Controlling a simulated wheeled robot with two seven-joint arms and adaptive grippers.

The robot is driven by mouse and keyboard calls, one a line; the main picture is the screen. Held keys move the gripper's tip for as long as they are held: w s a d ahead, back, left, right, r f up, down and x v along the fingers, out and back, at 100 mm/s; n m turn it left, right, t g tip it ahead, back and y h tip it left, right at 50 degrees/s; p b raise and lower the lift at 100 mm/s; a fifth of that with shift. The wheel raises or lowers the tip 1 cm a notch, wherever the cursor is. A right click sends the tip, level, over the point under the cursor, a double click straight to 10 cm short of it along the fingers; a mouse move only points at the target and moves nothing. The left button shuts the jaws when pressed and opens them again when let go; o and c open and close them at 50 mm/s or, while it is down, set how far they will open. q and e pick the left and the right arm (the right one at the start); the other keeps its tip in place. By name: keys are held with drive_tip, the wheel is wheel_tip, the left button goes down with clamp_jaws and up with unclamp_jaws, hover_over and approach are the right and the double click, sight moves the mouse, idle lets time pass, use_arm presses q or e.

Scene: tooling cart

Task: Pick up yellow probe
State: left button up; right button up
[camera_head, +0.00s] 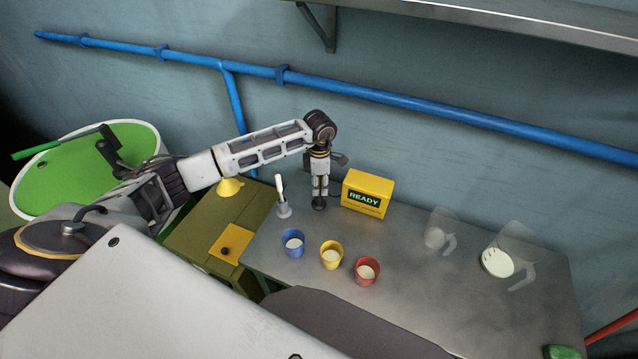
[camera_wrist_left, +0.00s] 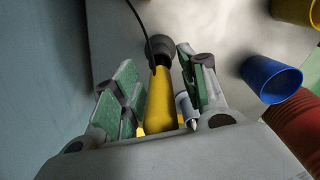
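The yellow probe (camera_wrist_left: 161,98) shows in the left wrist view as a yellow tapered body with a dark grey cap and a black cable at its end. My left gripper (camera_head: 319,201) points down over the left end of the metal table in the head view. In the left wrist view its green-padded fingers (camera_wrist_left: 155,78) stand apart, one on each side of the probe, with a gap visible on the left side. The probe's yellow body cannot be made out in the head view. My right gripper is not in view.
A yellow READY box (camera_head: 370,182) stands right of the gripper. A white stick on a grey base (camera_head: 283,211) stands left. Blue (camera_head: 293,243), yellow (camera_head: 331,255) and red (camera_head: 367,270) cups stand in front. Clear jugs (camera_head: 439,234) stand right on the metal table (camera_head: 430,300).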

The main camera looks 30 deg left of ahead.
use_arm(q)
clamp_jaws()
drive_tip(key=shift+r, duration=0.15)
wheel_tip(320, 180, up, 8)
drive_tip(key=shift+f+b, duration=0.1)
drive_tip(key=shift+b, duration=0.75)
drive_tip(key=shift+r, duration=0.95)
